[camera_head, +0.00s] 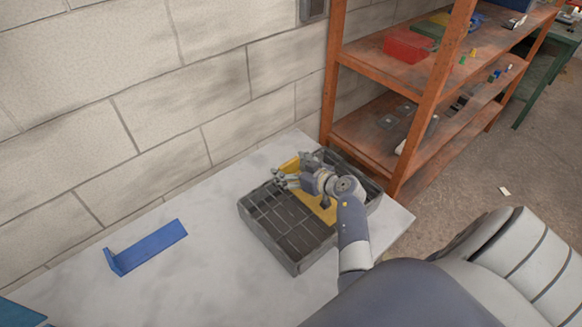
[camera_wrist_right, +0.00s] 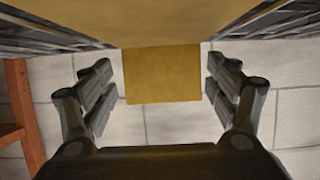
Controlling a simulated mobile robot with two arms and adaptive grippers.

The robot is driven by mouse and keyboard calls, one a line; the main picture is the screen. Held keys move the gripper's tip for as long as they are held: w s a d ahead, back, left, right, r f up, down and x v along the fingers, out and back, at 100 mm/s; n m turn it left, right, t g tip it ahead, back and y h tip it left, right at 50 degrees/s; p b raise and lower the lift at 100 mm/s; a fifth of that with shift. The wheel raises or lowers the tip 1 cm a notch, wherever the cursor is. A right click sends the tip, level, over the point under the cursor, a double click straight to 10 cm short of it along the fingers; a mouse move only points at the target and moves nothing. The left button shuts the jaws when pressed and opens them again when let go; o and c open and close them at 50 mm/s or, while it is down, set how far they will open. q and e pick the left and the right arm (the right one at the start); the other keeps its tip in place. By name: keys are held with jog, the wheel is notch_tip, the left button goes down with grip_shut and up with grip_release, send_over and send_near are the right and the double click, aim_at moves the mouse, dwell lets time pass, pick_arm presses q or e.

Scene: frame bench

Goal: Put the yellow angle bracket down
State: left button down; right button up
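The yellow angle bracket (camera_head: 323,211) lies on the dark, grid-patterned crate (camera_head: 297,264) on the pale bench. My right gripper (camera_head: 281,178) is over the crate at the bracket and hides its middle. In the right wrist view the bracket's short flange (camera_wrist_right: 162,75) stands between the two fingers of my right gripper (camera_wrist_right: 158,66). Pale wall shows between each finger and the flange, so the gripper is open and not touching the flange's sides. My left gripper is not in view.
A blue angle bracket (camera_head: 148,247) lies on the bench (camera_head: 205,262) at the left, with clear bench between it and the crate. A block wall (camera_head: 120,100) runs behind. An orange shelf rack (camera_head: 419,110) with a red box (camera_head: 407,45) stands close behind the crate to the right.

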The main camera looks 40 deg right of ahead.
jog(key=shift+r, duration=0.15)
jog(key=b+v, duration=0.1)
jog(key=v, duration=1.1)
jog(key=shift+s, duration=0.1)
dwell(0.5)
